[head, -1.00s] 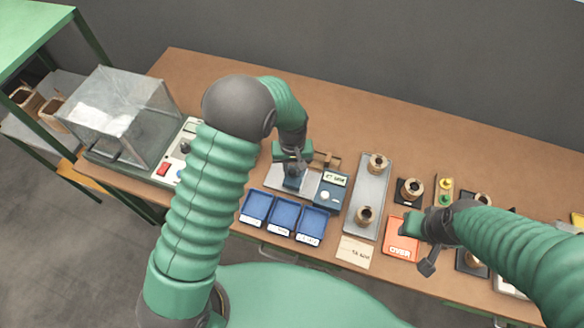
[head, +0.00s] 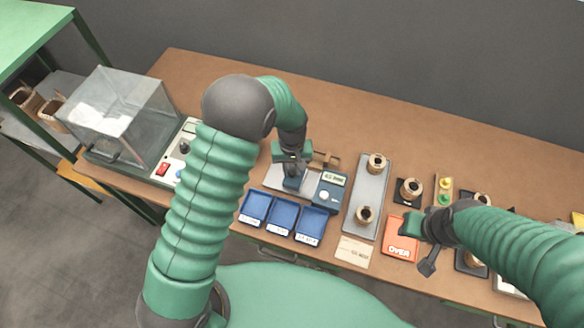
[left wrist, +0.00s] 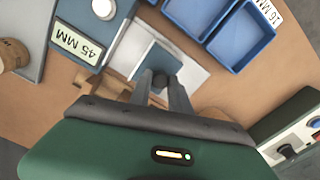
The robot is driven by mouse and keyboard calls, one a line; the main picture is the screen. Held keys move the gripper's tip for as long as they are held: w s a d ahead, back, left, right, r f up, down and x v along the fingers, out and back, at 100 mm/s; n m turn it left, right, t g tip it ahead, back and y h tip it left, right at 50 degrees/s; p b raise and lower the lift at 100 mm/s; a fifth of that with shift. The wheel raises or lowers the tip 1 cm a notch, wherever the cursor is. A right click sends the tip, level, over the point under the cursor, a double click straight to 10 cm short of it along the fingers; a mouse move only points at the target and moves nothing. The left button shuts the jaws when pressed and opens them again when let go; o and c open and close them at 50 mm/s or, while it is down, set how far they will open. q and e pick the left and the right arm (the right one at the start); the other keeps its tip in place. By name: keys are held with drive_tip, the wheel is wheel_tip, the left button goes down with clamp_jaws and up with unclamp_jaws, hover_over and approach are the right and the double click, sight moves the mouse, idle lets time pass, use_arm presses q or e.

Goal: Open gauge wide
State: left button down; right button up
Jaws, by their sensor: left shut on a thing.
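The gauge (head: 330,193) stands mid-table, a blue box with a knob and a lit display beside a pale metal plate. It also shows in the left wrist view (left wrist: 99,24), where the display (left wrist: 80,45) reads 45 MM. A blue-grey sliding block (left wrist: 143,56) with a dark knob sits on the plate. My left gripper (head: 292,174) is over the plate, its fingers (left wrist: 160,84) shut on the dark knob. The fingers partly hide the knob. My right gripper (head: 428,262) hangs near the orange card at the right; its finger gap is unclear.
Three blue trays (head: 282,216) lie in front of the gauge. A grey plate (head: 370,190) with two coils stands right of it. A wooden piece (head: 326,159) is just behind it. A glass box (head: 120,110) stands left. The back of the table is clear.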

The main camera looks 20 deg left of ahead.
sight(280, 176)
use_arm(q)
drive_tip(key=shift+w+a, duration=0.15)
drive_tip(key=shift+a, duration=2.1)
drive_tip(key=c, duration=1.2)
unclamp_jaws()
drive_tip(key=shift+d, duration=0.2)
wheel_tip(280, 176, up, 17)
drive_tip(key=shift+f, duration=0.1)
drive_tip(key=s+a+f+m+t, duration=0.1)
drive_tip(key=s+f+m, duration=0.3)
drive_tip(key=s, duration=1.1)
drive_tip(key=shift+a+t, duration=0.2)
drive_tip(key=shift+t, duration=0.6)
